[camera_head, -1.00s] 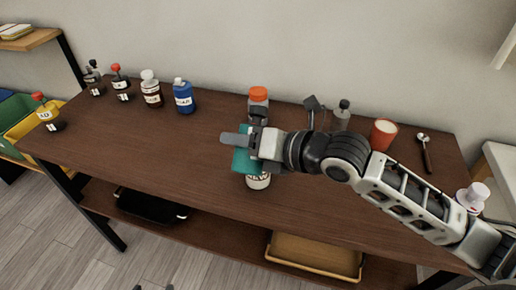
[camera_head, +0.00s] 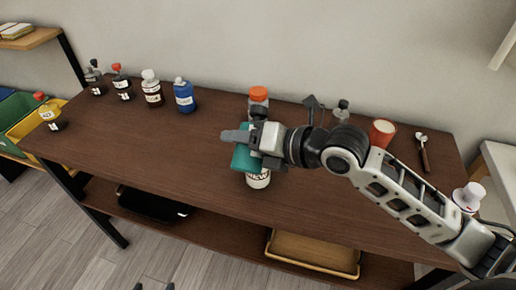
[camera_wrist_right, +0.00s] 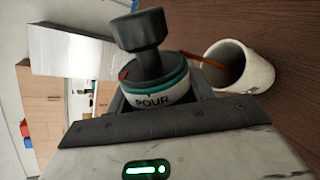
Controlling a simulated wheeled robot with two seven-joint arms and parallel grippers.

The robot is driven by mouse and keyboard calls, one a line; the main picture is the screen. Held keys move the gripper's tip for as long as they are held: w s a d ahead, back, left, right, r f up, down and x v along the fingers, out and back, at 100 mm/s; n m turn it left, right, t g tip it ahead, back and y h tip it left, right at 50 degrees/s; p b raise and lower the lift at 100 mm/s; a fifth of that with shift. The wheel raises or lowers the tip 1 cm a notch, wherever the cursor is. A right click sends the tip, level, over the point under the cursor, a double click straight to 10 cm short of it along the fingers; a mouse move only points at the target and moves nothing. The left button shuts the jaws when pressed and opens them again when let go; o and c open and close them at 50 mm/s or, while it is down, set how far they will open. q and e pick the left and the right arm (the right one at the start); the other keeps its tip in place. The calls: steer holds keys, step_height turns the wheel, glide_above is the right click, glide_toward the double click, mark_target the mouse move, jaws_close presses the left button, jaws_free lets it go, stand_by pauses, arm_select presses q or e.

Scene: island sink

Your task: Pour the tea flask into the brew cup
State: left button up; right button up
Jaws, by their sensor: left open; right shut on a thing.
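The teal tea flask (camera_head: 243,160) is in my right gripper (camera_head: 248,139), tilted over the brew cup (camera_head: 258,181). The cup is white with dark lettering and stands on the table, its top partly hidden by flask and gripper in the head view. In the right wrist view the flask (camera_wrist_right: 155,98) shows a "POUR" label and a black top. A thin reddish-brown stream (camera_wrist_right: 203,60) runs from it towards the cup's mouth. The cup (camera_wrist_right: 258,74) is dark inside; its level cannot be told.
An orange-capped jar (camera_head: 258,96) stands behind the gripper. An orange cup (camera_head: 382,132), a grey-topped bottle (camera_head: 340,110) and a spoon (camera_head: 423,150) are to the right. A blue bottle (camera_head: 184,96) and several others stand at the left. The table's left middle is clear.

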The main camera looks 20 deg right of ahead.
mark_target(241, 159)
arm_select(q)
steer(key=shift+r+p, duration=0.5)
steer(key=shift+p, duration=0.05)
arm_select(e)
steer(key=shift+r+m+g, duration=0.25)
steer(key=shift+m+g, duration=0.05)
arm_select(q)
steer(key=shift+a+f, duration=0.1)
